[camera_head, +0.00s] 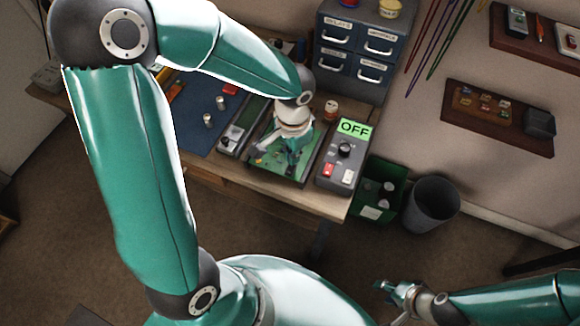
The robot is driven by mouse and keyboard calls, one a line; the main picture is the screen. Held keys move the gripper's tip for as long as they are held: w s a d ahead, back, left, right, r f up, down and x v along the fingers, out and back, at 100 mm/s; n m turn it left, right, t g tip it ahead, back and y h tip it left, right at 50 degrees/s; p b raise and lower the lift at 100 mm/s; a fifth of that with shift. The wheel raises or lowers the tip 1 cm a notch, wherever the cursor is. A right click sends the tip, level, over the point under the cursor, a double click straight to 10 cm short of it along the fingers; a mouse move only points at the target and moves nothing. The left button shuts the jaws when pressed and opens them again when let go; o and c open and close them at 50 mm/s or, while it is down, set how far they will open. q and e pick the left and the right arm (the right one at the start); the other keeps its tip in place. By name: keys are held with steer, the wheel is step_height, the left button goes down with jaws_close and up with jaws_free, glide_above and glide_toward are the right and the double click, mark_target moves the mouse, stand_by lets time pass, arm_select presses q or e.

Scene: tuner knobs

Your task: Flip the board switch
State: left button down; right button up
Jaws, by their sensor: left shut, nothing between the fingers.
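A green circuit board (268,160) lies in a dark frame on the workbench. My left gripper (292,168) points down over the board, shut and empty; whether it touches the board cannot be told. The gripper and wrist cover part of the board, and I cannot make out the board switch. To the right of the board stands a grey control box (336,170) with a green display reading OFF (354,128), a dark knob (344,150) and a red switch (328,170). My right gripper (384,287) is away from the bench at the lower right; its fingers are too small to judge.
A grey device (231,139) sits left of the board, beside a blue mat (200,125) with small metal knobs. A drawer cabinet (355,50) stands behind. A small jar (331,110) is between them. A green crate (378,182) and a bin (432,203) stand right of the bench.

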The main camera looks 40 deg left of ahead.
arm_select(q)
steer(key=shift+f+b, duration=1.15)
stand_by(1.0)
steer(key=shift+r+p, duration=2.65)
steer(key=shift+r, duration=0.9)
steer(key=shift+s+f, duration=0.1)
